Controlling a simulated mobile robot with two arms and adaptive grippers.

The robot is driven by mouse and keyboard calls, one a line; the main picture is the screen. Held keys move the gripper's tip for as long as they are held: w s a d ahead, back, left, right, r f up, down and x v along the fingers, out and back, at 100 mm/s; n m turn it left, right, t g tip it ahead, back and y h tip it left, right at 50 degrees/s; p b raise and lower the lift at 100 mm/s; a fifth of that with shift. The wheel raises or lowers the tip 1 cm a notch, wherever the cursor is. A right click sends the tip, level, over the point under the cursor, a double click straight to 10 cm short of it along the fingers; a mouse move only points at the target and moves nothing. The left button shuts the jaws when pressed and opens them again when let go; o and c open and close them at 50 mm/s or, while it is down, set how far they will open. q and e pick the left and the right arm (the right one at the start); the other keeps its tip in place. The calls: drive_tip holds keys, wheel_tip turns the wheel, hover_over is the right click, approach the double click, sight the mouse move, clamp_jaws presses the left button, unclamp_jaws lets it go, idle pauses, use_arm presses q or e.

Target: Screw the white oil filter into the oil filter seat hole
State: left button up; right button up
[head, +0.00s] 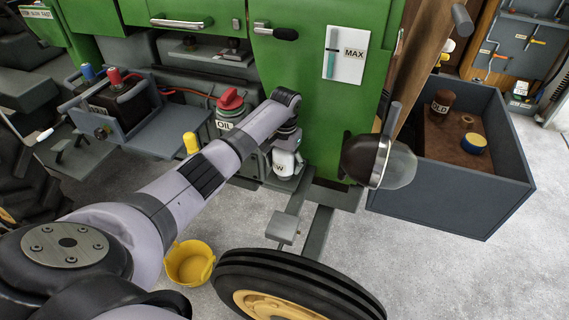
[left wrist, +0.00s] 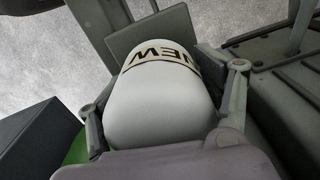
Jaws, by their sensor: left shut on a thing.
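The white oil filter (head: 286,160) is at the lower side of the green tractor body, below the door with the MAX gauge. In the left wrist view the filter (left wrist: 160,105) fills the middle, with its NEW label band towards the far end. My left gripper (head: 284,142) is shut on the filter, with one finger on each side of it in the left wrist view (left wrist: 165,110). The oil filter seat hole is not visible, so I cannot tell whether the filter touches it. My right gripper is not in view.
A grey crate (head: 483,215) at the right holds a brown OLD filter (head: 441,101) and a yellow-blue can (head: 473,143). A headlamp (head: 378,160) juts out right of the filter.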

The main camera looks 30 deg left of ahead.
use_arm(q)
drive_tip(key=m, duration=1.2)
drive_tip(key=shift+f, duration=0.1)
drive_tip(key=o, duration=0.6)
drive_tip(key=n, duration=0.4)
drive_tip(key=shift+d+n, duration=0.1)
drive_tip(key=shift+n, duration=0.2)
drive_tip(key=n, duration=0.7)
